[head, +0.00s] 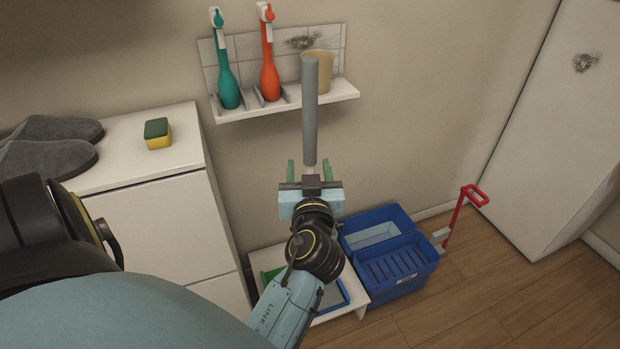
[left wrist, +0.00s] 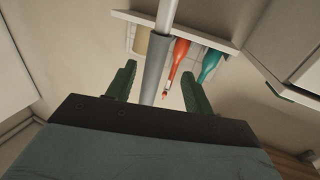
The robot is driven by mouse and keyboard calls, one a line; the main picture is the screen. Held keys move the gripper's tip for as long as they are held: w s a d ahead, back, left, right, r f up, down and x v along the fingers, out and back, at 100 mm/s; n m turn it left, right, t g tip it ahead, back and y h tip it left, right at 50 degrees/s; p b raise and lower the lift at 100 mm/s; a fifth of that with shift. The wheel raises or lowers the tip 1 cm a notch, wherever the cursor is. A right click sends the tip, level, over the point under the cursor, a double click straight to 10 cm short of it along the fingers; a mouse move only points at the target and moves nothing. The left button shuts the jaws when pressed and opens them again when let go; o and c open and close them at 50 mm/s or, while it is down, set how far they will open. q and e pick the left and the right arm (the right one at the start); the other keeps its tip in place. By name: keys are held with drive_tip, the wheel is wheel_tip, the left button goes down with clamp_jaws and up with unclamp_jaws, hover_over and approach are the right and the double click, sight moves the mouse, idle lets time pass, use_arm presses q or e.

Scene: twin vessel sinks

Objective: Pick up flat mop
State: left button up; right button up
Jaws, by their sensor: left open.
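The flat mop's upright pole with its grey grip (head: 310,110) stands in the middle of the head view. Its lower part is hidden behind my left gripper and arm. My left gripper (head: 310,170) is open, with its green fingers apart on either side of the pole's line. In the left wrist view, which is upside down, the grey grip (left wrist: 154,75) runs between the two fingertips (left wrist: 160,75), with a gap on each side. I cannot tell how deep the pole sits between the fingers. My right gripper is not in view.
A wall shelf (head: 290,105) holds a teal brush, an orange brush and a beige cup behind the pole. A blue bucket (head: 405,278) stands right of a low white stand (head: 357,296). A white cabinet (head: 160,220) is at left. Wooden floor is free at right.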

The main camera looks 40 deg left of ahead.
sight(310, 152)
use_arm(q)
drive_tip(key=shift+w+d+p+x, duration=0.1)
drive_tip(key=shift+p+x, duration=0.15)
drive_tip(key=shift+x, duration=1.55)
drive_tip(key=shift+w+d+p+x, duration=0.15)
drive_tip(key=shift+p+x, duration=0.1)
drive_tip(key=shift+x, duration=1.5)
drive_tip(key=shift+c, duration=0.4)
clamp_jaws()
drive_tip(key=shift+r, duration=0.1)
